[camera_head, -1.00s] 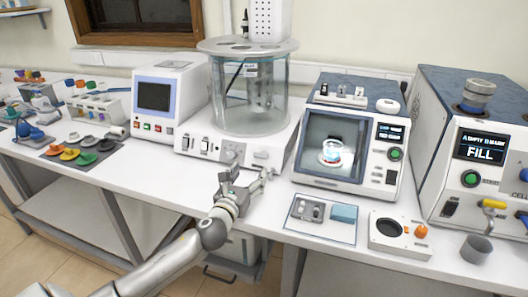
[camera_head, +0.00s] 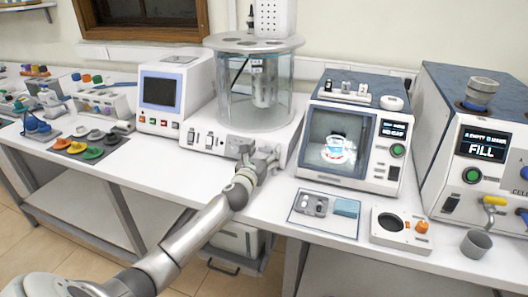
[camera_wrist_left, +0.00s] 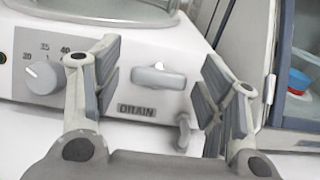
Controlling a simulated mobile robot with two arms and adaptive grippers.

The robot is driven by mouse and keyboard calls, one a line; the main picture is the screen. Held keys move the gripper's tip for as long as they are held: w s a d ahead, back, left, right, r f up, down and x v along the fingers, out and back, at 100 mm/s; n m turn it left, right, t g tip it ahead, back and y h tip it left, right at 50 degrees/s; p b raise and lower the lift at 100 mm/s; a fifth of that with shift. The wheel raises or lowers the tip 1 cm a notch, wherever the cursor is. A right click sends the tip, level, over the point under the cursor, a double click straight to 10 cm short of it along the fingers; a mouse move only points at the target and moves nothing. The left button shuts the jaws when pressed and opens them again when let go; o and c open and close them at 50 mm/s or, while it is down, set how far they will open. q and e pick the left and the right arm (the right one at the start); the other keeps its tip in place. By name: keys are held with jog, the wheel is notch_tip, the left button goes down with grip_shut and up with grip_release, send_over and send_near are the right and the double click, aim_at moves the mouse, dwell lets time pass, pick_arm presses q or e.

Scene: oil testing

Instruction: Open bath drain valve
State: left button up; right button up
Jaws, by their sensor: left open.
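The bath is a clear glass cylinder (camera_head: 254,95) on a white base (camera_head: 212,140), with a grey lid on top. In the left wrist view the drain valve handle (camera_wrist_left: 158,76) is a grey-white bar lying level on the base front, above the DRAIN label (camera_wrist_left: 136,110). A small spout (camera_wrist_left: 184,132) sits below right of it. My left gripper (camera_wrist_left: 162,92) is open, its fingers on either side of the handle and apart from it. In the head view the left gripper (camera_head: 260,158) is in front of the base and hides the handle. My right gripper is not in view.
A temperature knob (camera_wrist_left: 42,77) is left of the drain handle. A machine with a glass window (camera_head: 335,140) stands close on the right. A pad with small parts (camera_head: 325,213) lies on the front bench. Coloured dishes (camera_head: 92,154) are at left.

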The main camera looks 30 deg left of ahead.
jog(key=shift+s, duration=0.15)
pick_arm(q)
jog(key=shift+c, duration=0.5)
jog(key=c, duration=0.9)
jog(key=shift+c, duration=0.2)
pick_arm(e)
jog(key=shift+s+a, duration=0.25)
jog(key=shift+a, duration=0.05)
